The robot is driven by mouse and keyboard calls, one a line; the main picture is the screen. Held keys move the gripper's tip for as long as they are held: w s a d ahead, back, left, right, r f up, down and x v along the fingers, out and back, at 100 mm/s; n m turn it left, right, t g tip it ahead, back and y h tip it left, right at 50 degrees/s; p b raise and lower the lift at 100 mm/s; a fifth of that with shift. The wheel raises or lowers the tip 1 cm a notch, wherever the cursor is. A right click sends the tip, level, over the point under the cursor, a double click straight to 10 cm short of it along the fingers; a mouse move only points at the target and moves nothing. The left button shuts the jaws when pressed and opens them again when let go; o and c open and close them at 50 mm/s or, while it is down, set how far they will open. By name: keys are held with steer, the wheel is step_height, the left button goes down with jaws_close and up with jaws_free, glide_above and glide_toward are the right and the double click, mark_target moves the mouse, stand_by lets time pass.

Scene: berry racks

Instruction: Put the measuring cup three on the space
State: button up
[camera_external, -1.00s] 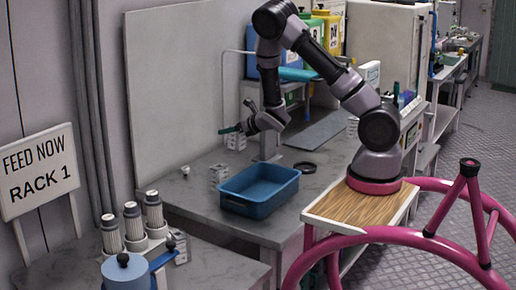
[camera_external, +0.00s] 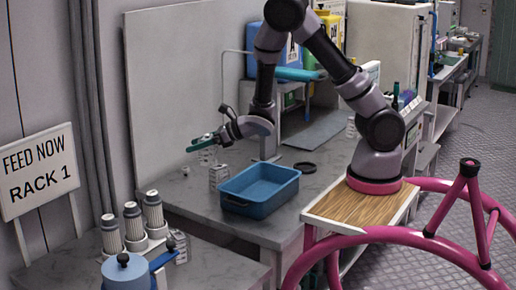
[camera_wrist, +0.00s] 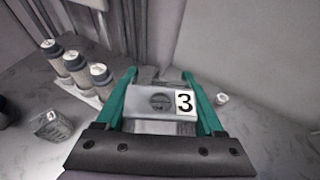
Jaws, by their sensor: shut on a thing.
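Measuring cup three is a clear, pale block-like cup with a black "3" on a white label. In the wrist view the cup (camera_wrist: 148,101) sits between the green fingers of my gripper (camera_wrist: 165,95), which is shut on it. In the external view my gripper (camera_external: 203,142) holds the cup (camera_external: 208,156) in the air above the grey table, left of the blue tray. A similar cup (camera_external: 219,176) stands on the table below it, and another (camera_external: 179,246) stands by the bottles at the front left; one such cup (camera_wrist: 52,126) shows in the wrist view. No marked space is visible.
The blue tray (camera_external: 231,203) stands on the table. Three ribbed bottles (camera_external: 133,226) stand at the front left near a blue-lidded pot (camera_external: 125,273). A small white cap (camera_external: 185,170) lies at the back, near the wall panel.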

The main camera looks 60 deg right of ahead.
steer(key=s+a+n+g+y, duration=0.7)
steer(key=s+a+n, duration=0.1)
steer(key=s+a, duration=1.55)
steer(key=f, duration=1.3)
steer(key=a+f, duration=0.1)
steer(key=f, duration=0.6)
steer(key=shift+w+f, duration=0.15)
steer(key=shift+w, duration=0.05)
steer(key=shift+f+n, duration=0.1)
steer(key=shift+n, duration=0.2)
steer(key=o, duration=1.4)
steer(key=shift+c, duration=0.2)
